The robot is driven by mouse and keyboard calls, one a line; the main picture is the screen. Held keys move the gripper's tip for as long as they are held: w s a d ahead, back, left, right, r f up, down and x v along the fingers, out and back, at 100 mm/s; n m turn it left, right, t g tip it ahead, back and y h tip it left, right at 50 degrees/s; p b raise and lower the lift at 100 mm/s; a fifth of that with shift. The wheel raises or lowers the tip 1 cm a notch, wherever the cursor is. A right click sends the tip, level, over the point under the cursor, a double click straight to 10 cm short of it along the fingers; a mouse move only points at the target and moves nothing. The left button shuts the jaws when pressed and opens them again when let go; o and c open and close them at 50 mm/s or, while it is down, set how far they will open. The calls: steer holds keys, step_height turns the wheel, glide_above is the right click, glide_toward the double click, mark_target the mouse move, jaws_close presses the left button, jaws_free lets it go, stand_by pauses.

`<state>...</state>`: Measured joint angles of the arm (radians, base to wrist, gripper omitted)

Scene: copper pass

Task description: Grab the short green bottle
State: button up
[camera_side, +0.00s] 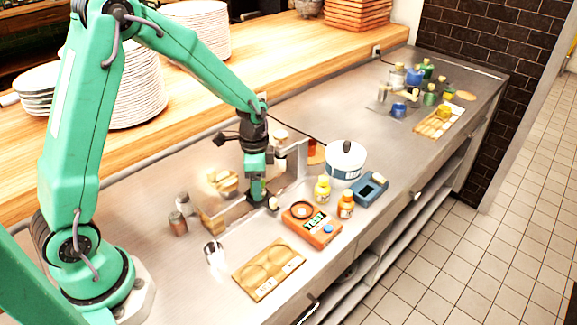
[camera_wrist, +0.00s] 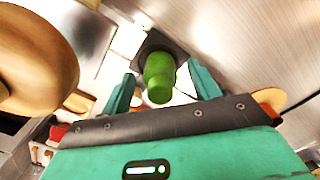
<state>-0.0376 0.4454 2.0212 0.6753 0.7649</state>
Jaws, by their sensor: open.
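A short green bottle (camera_wrist: 158,78) shows in the wrist view, standing out against a dark square patch. My gripper (camera_wrist: 161,70) is open, with one teal finger on each side of the bottle and visible gaps between the fingers and it. In the side view my gripper (camera_side: 262,203) points down low over the steel counter, just behind the orange-red box.
The orange-red box (camera_side: 311,226), a yellow bottle (camera_side: 322,191), an orange bottle (camera_side: 346,206), a blue tray (camera_side: 362,195) and a white lidded pot (camera_side: 345,163) stand close on the right. A wooden board (camera_side: 268,271) lies in front. Small jars (camera_side: 178,224) stand left.

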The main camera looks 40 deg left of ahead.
steer(key=c, duration=0.9)
steer(key=shift+o, duration=0.2)
steer(key=shift+r, duration=0.15)
steer(key=shift+r, duration=0.85)
step_height(320, 180, up, 2)
steer(key=shift+r, duration=0.25)
steer(key=s+d+r, duration=0.2)
steer(key=d, duration=0.1)
steer(key=s+d+r, duration=0.1)
steer(key=d+r, duration=0.1)
steer(key=d, duration=0.1)
steer(key=s+d+r, duration=0.2)
steer(key=d, duration=0.2)
steer(key=shift+s+d+r, duration=0.1)
steer(key=shift+s+r, duration=0.15)
steer(key=shift+s, duration=0.1)
